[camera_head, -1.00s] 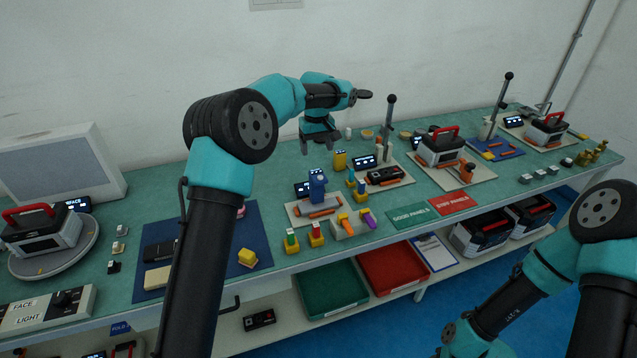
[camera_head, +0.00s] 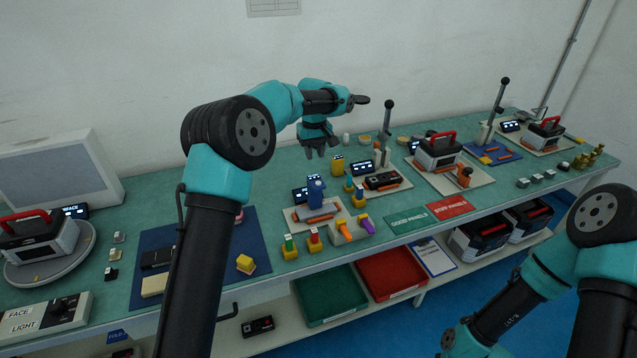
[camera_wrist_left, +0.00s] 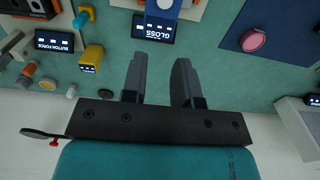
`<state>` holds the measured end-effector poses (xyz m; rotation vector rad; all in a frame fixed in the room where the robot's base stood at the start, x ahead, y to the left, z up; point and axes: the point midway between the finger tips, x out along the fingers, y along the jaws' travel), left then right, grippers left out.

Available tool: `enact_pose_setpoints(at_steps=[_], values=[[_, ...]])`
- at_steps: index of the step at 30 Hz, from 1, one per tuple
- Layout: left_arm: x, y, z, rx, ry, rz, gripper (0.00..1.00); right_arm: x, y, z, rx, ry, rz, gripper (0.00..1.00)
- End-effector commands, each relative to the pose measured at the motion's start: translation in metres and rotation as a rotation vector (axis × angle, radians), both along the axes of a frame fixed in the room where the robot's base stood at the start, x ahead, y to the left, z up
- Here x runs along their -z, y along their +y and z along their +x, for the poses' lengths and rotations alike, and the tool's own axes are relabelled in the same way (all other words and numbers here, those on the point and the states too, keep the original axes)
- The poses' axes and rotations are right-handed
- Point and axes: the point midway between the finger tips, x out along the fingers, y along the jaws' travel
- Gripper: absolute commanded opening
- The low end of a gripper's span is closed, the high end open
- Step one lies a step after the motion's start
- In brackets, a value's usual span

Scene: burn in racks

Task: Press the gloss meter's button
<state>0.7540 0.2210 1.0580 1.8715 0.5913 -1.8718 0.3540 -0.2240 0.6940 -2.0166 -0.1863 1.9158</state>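The gloss meter (camera_head: 316,191) is a small blue upright device on a pale base plate near the middle of the bench. In the left wrist view, its blue body (camera_wrist_left: 163,8) is cut off by the top edge, beside a display reading GLOSS (camera_wrist_left: 154,28). I cannot make out its button. My left gripper (camera_head: 321,150) is above the bench behind the meter, apart from it. In the left wrist view the gripper (camera_wrist_left: 160,65) has its two dark fingers apart with nothing between them, pointing toward the GLOSS display. My right gripper is outside the views; only its arm shows.
A yellow block (camera_head: 337,164) and a BUTTON FORCE display (camera_wrist_left: 54,41) stand near the gripper. Several coloured pieces (camera_head: 314,238) stand in front of the meter. A blue mat (camera_head: 254,226) lies to its left with a pink round piece (camera_wrist_left: 253,40).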

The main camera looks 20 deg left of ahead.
Motion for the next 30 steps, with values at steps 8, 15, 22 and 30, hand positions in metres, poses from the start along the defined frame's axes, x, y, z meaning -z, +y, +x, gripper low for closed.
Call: enact_pose_setpoints(at_steps=[8, 15, 22, 30], values=[[0.0, 0.0, 0.0, 0.0, 0.0, 0.0, 0.01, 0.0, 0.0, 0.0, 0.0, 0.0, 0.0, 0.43], [0.0, 0.0, 0.0, 0.0, 0.0, 0.0, 0.0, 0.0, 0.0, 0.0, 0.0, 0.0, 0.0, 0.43], [0.0, 0.0, 0.0, 0.0, 0.0, 0.0, 0.0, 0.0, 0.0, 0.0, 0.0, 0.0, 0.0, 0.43], [0.0, 0.0, 0.0, 0.0, 0.0, 0.0, 0.0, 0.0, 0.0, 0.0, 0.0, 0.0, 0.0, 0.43]])
